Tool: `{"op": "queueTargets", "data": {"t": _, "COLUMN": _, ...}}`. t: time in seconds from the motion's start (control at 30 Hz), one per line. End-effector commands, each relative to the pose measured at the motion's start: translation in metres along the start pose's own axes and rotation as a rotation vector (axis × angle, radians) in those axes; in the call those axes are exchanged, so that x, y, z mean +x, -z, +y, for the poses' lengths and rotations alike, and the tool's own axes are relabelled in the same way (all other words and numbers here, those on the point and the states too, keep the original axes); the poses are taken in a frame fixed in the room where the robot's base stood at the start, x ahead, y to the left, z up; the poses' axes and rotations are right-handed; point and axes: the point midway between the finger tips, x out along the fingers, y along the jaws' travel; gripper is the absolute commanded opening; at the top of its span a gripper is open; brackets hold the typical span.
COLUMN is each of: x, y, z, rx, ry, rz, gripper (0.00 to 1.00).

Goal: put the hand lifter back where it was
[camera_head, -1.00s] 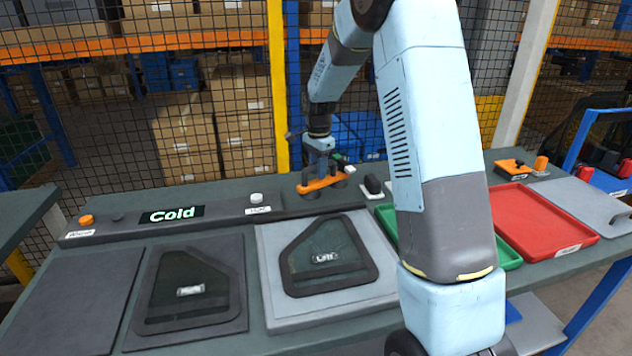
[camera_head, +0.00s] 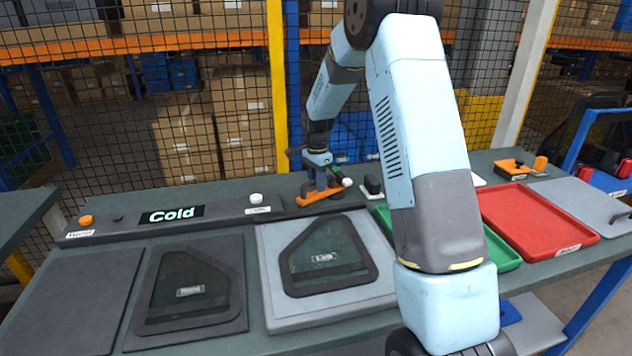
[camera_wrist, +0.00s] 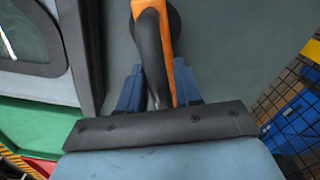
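The hand lifter (camera_head: 312,198) is orange with a dark grip and dark round cups. It is at the back of the bench in the head view, behind the pane marked Left. In the wrist view, the lifter's orange body and dark grip (camera_wrist: 150,45) run between the two blue fingers. My gripper (camera_wrist: 160,85) is closed about this grip; it also shows from behind in the head view (camera_head: 321,178). One dark cup shows beyond the orange part. I cannot tell whether the cups touch the bench or hang just above it.
A dark-framed pane (camera_head: 325,258) lies on a light pad, with another pane (camera_head: 188,290) to its left. A control strip with a "Cold" display (camera_head: 172,215) is left of the lifter. A black item (camera_head: 373,186) stands to its right. Green (camera_head: 505,258) and red (camera_head: 535,218) trays lie farther right.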

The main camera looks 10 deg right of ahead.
Motion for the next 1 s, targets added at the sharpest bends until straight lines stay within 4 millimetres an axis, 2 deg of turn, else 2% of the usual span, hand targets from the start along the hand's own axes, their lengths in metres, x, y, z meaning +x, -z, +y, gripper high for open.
{"op": "queueTargets", "data": {"t": 0.03, "x": 0.0, "y": 0.0, "z": 0.0, "rx": 0.0, "ry": 0.0, "rz": 0.0, "gripper": 0.39}}
{"op": "queueTargets", "data": {"t": 0.17, "x": 0.0, "y": 0.0, "z": 0.0, "rx": 0.0, "ry": 0.0, "rz": 0.0, "gripper": 0.51}}
{"op": "queueTargets", "data": {"t": 0.4, "x": -0.001, "y": -0.001, "z": 0.0, "rx": -0.001, "ry": 0.0, "rz": 0.0, "gripper": 0.51}}
{"op": "queueTargets", "data": {"t": 0.53, "x": -0.008, "y": -0.001, "z": -0.001, "rx": -0.001, "ry": 0.001, "rz": 0.001, "gripper": 0.51}}
{"op": "queueTargets", "data": {"t": 0.67, "x": -0.027, "y": -0.001, "z": -0.001, "rx": -0.001, "ry": 0.003, "rz": 0.002, "gripper": 0.51}}
{"op": "queueTargets", "data": {"t": 1.0, "x": -0.09, "y": -0.002, "z": -0.001, "rx": -0.003, "ry": 0.003, "rz": 0.001, "gripper": 0.51}}
